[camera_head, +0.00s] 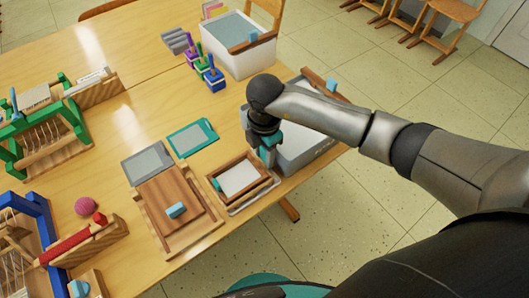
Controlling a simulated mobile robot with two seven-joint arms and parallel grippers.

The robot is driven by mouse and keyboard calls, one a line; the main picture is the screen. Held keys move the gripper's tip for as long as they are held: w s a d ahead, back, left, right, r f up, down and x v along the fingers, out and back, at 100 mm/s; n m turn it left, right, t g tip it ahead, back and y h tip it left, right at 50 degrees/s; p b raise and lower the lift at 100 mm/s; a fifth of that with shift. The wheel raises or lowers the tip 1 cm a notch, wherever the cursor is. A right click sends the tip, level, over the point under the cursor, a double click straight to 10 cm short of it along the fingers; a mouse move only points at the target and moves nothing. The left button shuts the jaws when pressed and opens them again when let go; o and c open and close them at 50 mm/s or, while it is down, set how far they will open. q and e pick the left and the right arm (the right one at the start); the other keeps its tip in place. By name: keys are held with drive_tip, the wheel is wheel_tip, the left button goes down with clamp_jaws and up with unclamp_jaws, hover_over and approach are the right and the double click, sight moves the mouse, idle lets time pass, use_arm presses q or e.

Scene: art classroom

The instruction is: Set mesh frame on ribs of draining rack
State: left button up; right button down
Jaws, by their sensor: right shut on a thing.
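The mesh frame (238,178) has a brown wooden border around a pale, nearly white mesh. It lies flat or nearly flat near the table's right edge. My right gripper (267,152) is at its far right side, pointing down and shut on it; the fingers and the grip are partly hidden by my wrist. A grey metal edge, apparently the draining rack (254,202), shows below the frame's near right side. Its ribs are hidden, and I cannot tell whether the frame touches them. My left gripper is not in view.
A grey tub (301,152) stands beside my right gripper, partly behind my arm. A wooden board with a blue handle (176,210) lies left of the frame. A teal-edged screen (192,138) and a grey screen (147,164) lie beyond. Looms stand at the left.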

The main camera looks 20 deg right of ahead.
drive_tip(key=shift+c, duration=2.1)
unclamp_jaws()
wheel_tip(320, 180, up, 15)
drive_tip(key=p, duration=0.3)
drive_tip(key=shift+r, duration=0.15)
